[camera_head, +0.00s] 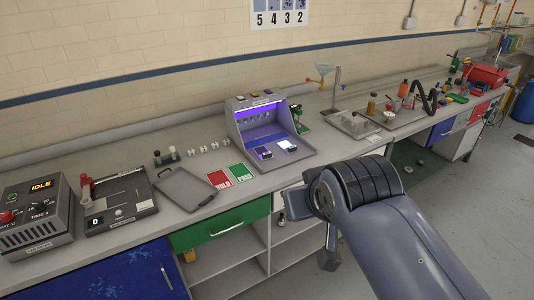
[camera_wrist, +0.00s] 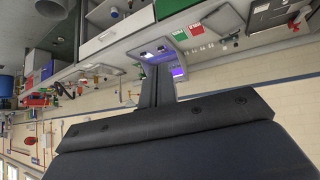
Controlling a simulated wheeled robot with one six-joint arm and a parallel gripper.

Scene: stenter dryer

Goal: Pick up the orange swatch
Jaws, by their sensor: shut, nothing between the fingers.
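I cannot make out an orange swatch in either view. My gripper (camera_wrist: 157,88) shows in the wrist view as two dark fingers pressed together, shut and empty, in front of the light booth. In the head view, my arm reaches in from the lower right, and the gripper cannot be made out clearly there. The light booth (camera_head: 243,125), lit violet inside, stands on the bench with two small pieces, one dark and one pale, on its floor. The red HOLD card (camera_head: 219,179) and green PASS card (camera_head: 241,173) lie flat on the bench in front of it.
A grey tray (camera_head: 184,199) lies left of the cards, with a scale-like device (camera_head: 122,213) and a box reading IDLE (camera_head: 36,221) farther left. Stands, bottles and a red toolbox (camera_head: 488,76) crowd the right bench. Floor (camera_head: 470,200) at right is open.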

